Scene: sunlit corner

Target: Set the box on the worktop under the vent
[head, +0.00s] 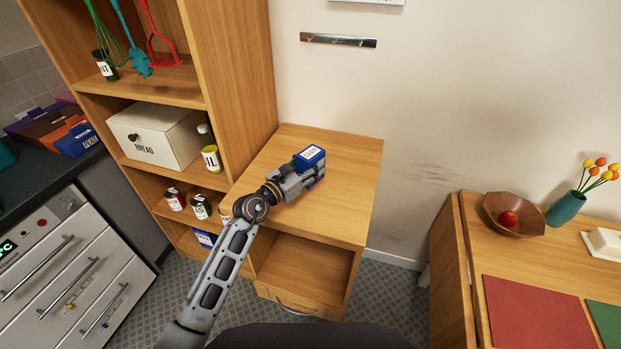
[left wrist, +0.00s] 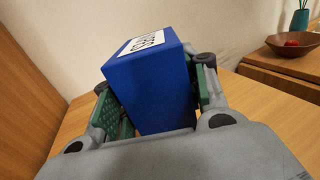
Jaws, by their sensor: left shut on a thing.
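A blue box (head: 309,157) with a white label is held in my left gripper (head: 305,175), over the wooden worktop (head: 345,200) of the low cabinet. In the left wrist view the blue box (left wrist: 150,85) sits between the two green-padded fingers (left wrist: 160,100), slightly tilted in the picture. Whether its base touches the worktop is hidden. A white fitting (head: 375,1), cut off by the top edge, is on the wall above the worktop; I cannot tell if it is the vent. My right gripper is not in view.
A tall wooden shelf (head: 240,70) with a bread bin (head: 155,135), jars and cans stands left of the worktop. A metal hook rail (head: 338,40) is on the wall. A table with a bowl (head: 514,222) and a vase (head: 565,208) is right. The worktop around the box is clear.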

